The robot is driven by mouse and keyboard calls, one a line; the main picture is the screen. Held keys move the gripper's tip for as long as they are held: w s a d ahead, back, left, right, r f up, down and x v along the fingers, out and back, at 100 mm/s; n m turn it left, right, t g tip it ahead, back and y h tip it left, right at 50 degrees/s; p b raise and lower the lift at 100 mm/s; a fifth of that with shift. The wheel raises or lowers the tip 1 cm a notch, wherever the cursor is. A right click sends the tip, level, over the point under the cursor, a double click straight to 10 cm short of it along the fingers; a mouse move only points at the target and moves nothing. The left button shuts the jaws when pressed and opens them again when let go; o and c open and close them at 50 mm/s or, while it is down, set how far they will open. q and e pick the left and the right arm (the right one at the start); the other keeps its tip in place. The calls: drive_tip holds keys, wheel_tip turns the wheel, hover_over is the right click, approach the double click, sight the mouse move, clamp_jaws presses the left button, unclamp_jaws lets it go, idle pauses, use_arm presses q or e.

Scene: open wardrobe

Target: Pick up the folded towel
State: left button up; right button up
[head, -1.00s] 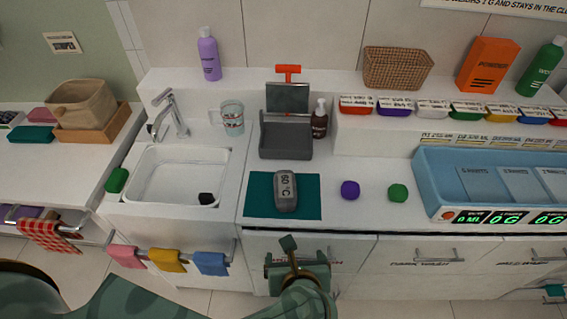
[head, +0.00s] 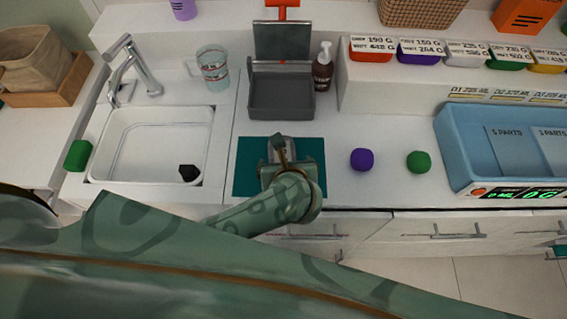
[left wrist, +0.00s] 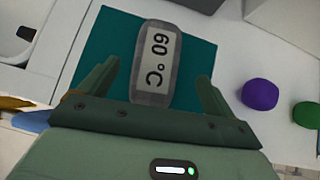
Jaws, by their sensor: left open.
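A grey rounded bundle with a pale "60 °C" label, seemingly the folded towel (left wrist: 155,62), lies on a flat teal mat (left wrist: 90,58). In the head view the bundle (head: 291,146) is mostly hidden behind my left gripper (head: 284,155), and the mat (head: 248,165) shows around it. In the left wrist view my left gripper (left wrist: 157,75) is open, with one finger on each side of the bundle. Gaps show between both fingers and the bundle. My right gripper is not in view.
A purple ball (head: 361,159) and a green ball (head: 418,161) sit right of the mat. A grey tray (head: 281,97) and a soap bottle (head: 323,70) stand behind it. The sink (head: 150,145) is left, a blue tray scale (head: 470,150) right.

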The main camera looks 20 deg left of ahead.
sight(289, 151)
use_arm(q)
drive_tip(key=shift+b+x, duration=0.3)
drive_tip(key=shift+x, duration=0.5)
drive_tip(key=b+x, duration=0.2)
drive_tip(key=x, duration=0.1)
drive_tip(key=b+x, duration=0.1)
drive_tip(key=shift+s+a+f+b, duration=0.15)
drive_tip(key=shift+f+b, duration=0.25)
drive_tip(key=shift+f, duration=0.25)
drive_tip(key=shift+w, duration=0.2)
drive_tip(key=shift+s+r, duration=0.1)
drive_tip(key=c, duration=1.1)
